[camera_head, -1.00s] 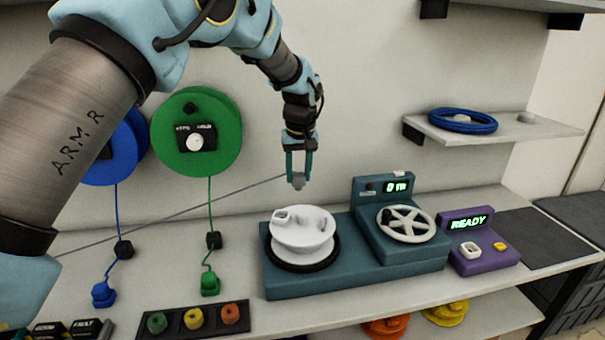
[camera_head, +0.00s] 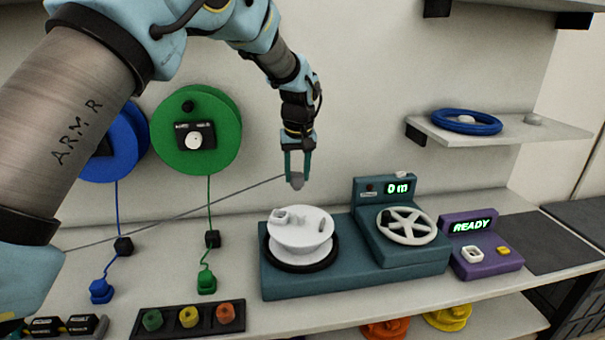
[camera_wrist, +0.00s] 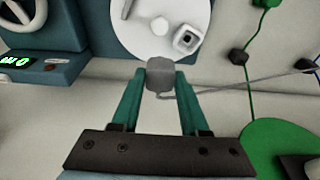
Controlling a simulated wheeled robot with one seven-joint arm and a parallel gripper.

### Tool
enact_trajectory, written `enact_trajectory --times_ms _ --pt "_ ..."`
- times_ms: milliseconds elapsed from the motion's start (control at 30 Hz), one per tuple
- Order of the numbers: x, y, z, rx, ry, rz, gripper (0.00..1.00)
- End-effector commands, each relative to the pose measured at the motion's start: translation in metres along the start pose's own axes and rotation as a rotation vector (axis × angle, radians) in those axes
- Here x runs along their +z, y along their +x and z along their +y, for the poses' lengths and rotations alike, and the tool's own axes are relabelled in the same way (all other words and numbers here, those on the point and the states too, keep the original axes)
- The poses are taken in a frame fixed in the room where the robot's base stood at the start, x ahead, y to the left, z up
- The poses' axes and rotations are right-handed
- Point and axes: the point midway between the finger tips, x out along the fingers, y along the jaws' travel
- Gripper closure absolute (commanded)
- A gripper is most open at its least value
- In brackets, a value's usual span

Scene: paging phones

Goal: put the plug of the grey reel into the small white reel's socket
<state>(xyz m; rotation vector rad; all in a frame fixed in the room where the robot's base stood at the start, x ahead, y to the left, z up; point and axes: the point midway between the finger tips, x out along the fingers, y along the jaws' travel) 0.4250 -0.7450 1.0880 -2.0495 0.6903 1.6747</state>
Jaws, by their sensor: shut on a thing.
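My gripper (camera_head: 297,180) is shut on the grey plug (camera_wrist: 160,76), which hangs between the fingertips above and behind the small white reel (camera_head: 303,238). A thin grey cable (camera_head: 180,217) runs from the plug down to the left, behind my arm; the grey reel itself is not in view. The small white reel sits on the teal winding machine (camera_head: 330,280). On its top face the square socket (camera_wrist: 187,39) shows in the wrist view, apart from the plug. The socket also shows at the reel's top left in the head view (camera_head: 279,216).
A blue reel (camera_head: 125,150) and a green reel (camera_head: 215,110) hang on the wall with their plugs below. A handwheel (camera_head: 407,226) and a purple box (camera_head: 482,258) reading READY stand to the right. A rack of coloured knobs (camera_head: 168,330) lies in front.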

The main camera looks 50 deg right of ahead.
Motion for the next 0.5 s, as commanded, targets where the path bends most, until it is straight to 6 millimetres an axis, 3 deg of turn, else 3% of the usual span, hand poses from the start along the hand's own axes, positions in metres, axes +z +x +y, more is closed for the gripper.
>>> enact_trajectory --times_ms 500 --pt "0.004 0.003 -0.03 0.0 0.0 0.0 0.96"
